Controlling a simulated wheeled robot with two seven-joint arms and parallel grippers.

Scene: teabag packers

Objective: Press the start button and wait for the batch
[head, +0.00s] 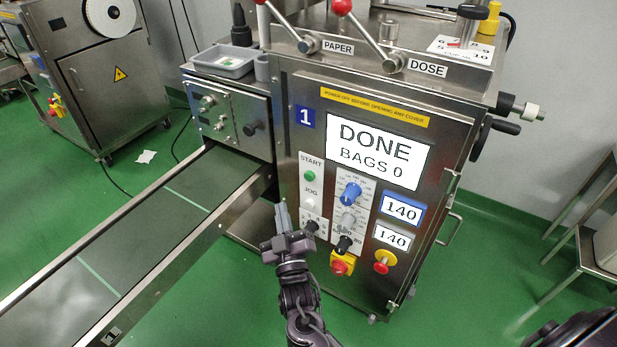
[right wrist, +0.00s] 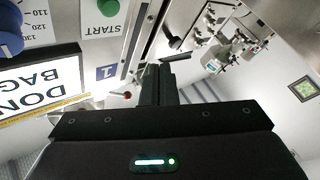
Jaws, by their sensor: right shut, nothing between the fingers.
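The green start button (head: 309,176) sits under the word START on the front panel of the steel packing machine marked 1 (head: 290,90). In the right wrist view the green button (right wrist: 109,8) is at the top edge. The display (head: 379,152) reads DONE, BAGS 0. My right gripper (head: 281,208) is shut and empty, below and left of the button in the head view and apart from it. Its closed fingers (right wrist: 159,82) also show in the right wrist view. My left gripper is not in view.
A white JOG button (head: 310,202), blue knob (head: 350,192) and red stop buttons (head: 342,264) (head: 383,261) share the panel. A conveyor (head: 150,220) runs to the lower left. PAPER and DOSE levers (head: 342,8) stand on top.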

